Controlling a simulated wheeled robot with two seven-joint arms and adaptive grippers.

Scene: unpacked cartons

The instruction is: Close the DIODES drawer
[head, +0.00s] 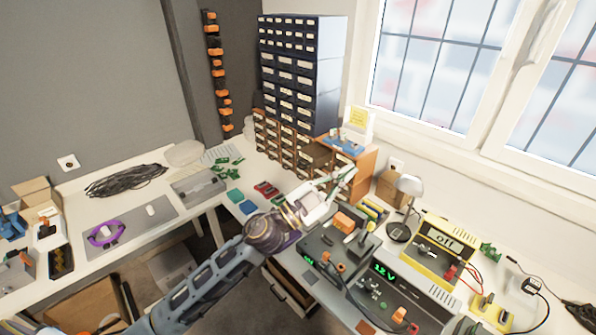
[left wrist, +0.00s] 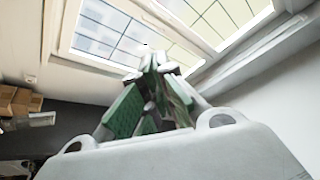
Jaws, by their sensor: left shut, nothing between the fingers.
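A brown cabinet of small labelled drawers (head: 283,140) stands on the bench against the back corner in the head view. The labels are too small to read, so I cannot tell which drawer is DIODES. A darker brown part (head: 316,155) at the cabinet's right side may be a pulled-out drawer; this is unclear. My left gripper (head: 344,180) is in front of and to the right of the cabinet, shut and empty. Its closed fingers with green pads also show in the left wrist view (left wrist: 152,90). No drawer shows there. My right gripper is not in view.
A dark blue drawer cabinet (head: 300,65) stands above the brown one. A yellow power supply (head: 445,248), a desk lamp (head: 407,200) and black devices crowd the right bench. Red and green small parts lie before the cabinet. A purple ring (head: 106,234) lies on the left bench.

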